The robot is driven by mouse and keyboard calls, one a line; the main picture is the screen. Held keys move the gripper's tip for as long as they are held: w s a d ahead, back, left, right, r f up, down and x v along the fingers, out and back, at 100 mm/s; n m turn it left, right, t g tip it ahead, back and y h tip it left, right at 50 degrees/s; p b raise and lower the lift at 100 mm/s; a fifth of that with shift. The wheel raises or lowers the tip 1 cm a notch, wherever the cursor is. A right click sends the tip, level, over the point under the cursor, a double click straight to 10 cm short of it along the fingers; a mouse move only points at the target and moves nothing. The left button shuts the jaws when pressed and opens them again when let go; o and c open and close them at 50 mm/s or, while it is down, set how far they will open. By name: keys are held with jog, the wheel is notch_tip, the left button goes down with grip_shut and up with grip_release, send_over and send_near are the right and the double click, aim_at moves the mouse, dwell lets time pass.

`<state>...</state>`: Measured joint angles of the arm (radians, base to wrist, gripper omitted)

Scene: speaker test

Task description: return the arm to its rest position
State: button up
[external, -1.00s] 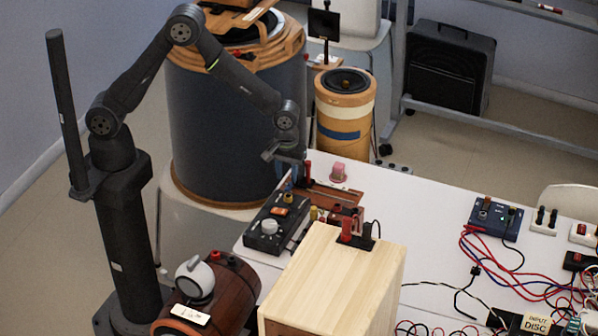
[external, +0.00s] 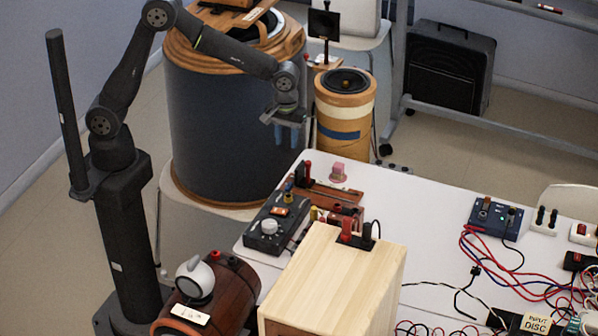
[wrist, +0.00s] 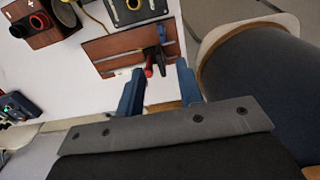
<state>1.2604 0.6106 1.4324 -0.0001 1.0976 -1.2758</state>
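My gripper (external: 287,138) is raised over the far left corner of the white table, in front of the large dark drum. Its two blue fingers stand apart in the wrist view (wrist: 160,80), with nothing held between them. A red and black plug pair (wrist: 152,62) shows beyond the fingertips, standing on a brown wooden board (wrist: 120,48). In the external view the board (external: 330,197) lies on the table below the gripper, apart from it. My arm is bent, with its elbow high at the upper left.
The large dark drum (external: 225,120) stands close behind my arm. A smaller wooden speaker cylinder (external: 343,105) is right of the gripper. A black control box (external: 275,228), a wooden box (external: 335,275) and a brown barrel (external: 232,287) stand nearer. Cables lie at the right.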

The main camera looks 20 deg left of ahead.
aim_at(287, 188)
jog(key=shift+f, duration=0.1)
notch_tip(287, 188, down, 17)
jog(key=shift+f, duration=0.2)
dwell(0.4)
jog(key=shift+r, duration=0.15)
jog(key=shift+f, duration=0.3)
jog(key=shift+r+m, duration=0.15)
jog(key=shift+m, duration=0.25)
jog(key=m, duration=0.4)
jog(key=shift+a, duration=0.25)
jog(key=m, duration=0.5)
jog(key=shift+w+a+m, duration=0.25)
jog(key=shift+m, duration=0.15)
dwell(1.0)
dwell(0.6)
